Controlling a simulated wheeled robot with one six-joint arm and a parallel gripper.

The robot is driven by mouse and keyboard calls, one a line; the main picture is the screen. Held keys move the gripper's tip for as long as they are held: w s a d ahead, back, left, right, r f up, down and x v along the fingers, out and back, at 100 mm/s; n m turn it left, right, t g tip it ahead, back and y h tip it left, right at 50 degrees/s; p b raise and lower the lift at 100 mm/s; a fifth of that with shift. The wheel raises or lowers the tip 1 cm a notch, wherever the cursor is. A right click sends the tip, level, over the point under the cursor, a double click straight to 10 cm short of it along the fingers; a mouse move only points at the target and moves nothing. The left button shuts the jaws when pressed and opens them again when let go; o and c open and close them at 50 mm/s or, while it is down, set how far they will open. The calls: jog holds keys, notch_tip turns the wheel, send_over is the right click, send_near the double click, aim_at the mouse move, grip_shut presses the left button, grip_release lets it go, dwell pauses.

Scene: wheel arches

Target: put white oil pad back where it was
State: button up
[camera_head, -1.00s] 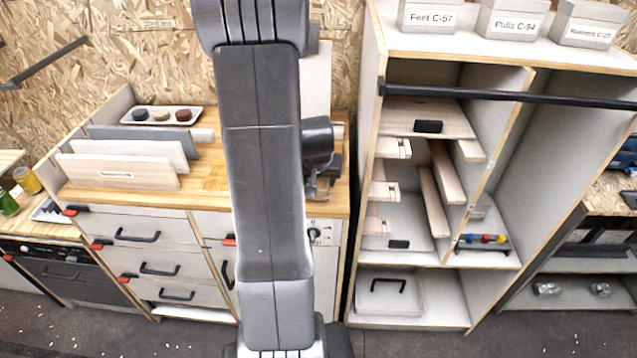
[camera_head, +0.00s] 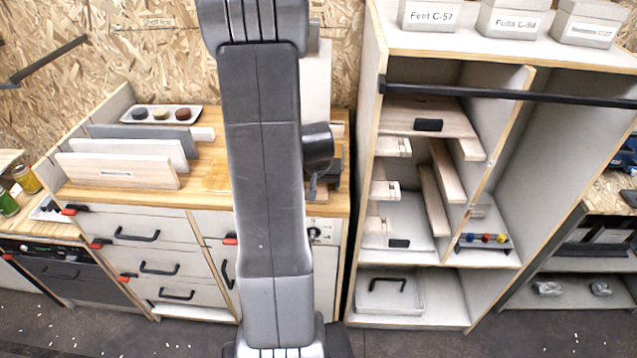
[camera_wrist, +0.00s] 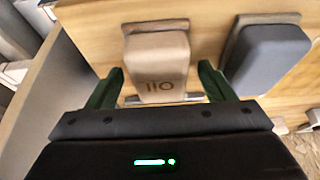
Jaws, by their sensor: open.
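In the wrist view, a pale beige-white pad (camera_wrist: 158,65) with dark lettering that looks like "OIL" seen upside down sits on a wooden surface. My gripper (camera_wrist: 162,72) is open, with its green fingers on either side of the pad's near part. I cannot tell whether either finger touches it. In the head view my arm hides the pad and most of the gripper; only dark wrist parts (camera_head: 318,148) show beside the arm.
A grey pad (camera_wrist: 266,58) stands close to the right finger in the wrist view. An open cabinet (camera_head: 400,48) is at the right.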

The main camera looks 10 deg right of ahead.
jog(key=shift+r, duration=0.55)
jog(key=v, duration=1.1)
jog(key=shift+s, duration=0.25)
jog(key=x, duration=1.2)
jog(key=shift+f, duration=0.25)
jog(key=shift+r, duration=0.2)
jog(key=shift+r, duration=0.1)
